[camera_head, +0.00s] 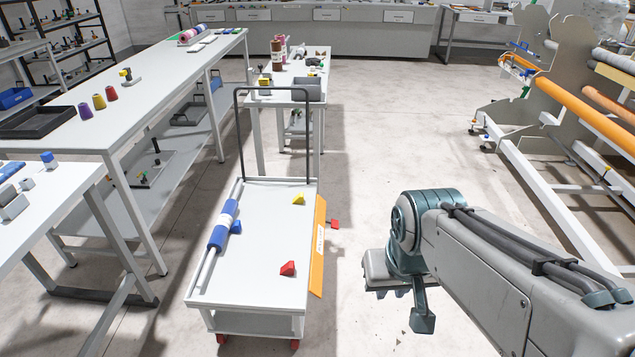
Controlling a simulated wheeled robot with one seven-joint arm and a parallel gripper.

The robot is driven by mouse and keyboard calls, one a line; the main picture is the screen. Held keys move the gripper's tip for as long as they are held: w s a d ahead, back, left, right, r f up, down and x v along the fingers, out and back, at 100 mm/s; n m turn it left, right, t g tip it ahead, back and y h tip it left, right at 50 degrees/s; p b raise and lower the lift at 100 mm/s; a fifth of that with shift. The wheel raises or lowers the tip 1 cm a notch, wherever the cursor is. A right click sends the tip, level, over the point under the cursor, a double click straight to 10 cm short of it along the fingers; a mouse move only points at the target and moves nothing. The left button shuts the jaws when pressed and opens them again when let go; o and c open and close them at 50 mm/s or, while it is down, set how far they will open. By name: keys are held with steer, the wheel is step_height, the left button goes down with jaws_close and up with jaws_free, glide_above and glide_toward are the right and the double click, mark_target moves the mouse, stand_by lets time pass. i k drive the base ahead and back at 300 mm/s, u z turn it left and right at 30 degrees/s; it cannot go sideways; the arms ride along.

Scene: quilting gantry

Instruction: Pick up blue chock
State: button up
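A white cart (250,285) stands in the middle of the view. The blue chock (237,227) is a small blue block on its top, close against the right side of a blue-and-white roll (219,235); I cannot tell whether they touch. A yellow chock (299,198) lies near the cart's far right, and a red chock (288,268) nearer its front right. My gripper (422,320) is off the cart, over the floor to its right, well apart from the blue chock. Only part of its fingers shows, so its opening is unclear.
An orange panel (319,245) runs along the cart's right side, with a red piece (334,223) beside it. The cart's dark handle (237,140) rises at its far end. White tables (120,108) stand left. A frame with orange rollers (580,112) stands right. Floor between is clear.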

mark_target(236, 226)
steer(key=z, duration=0.5)
steer(key=i, duration=6)
steer(key=u, duration=4.25)
steer(key=i, duration=0.5)
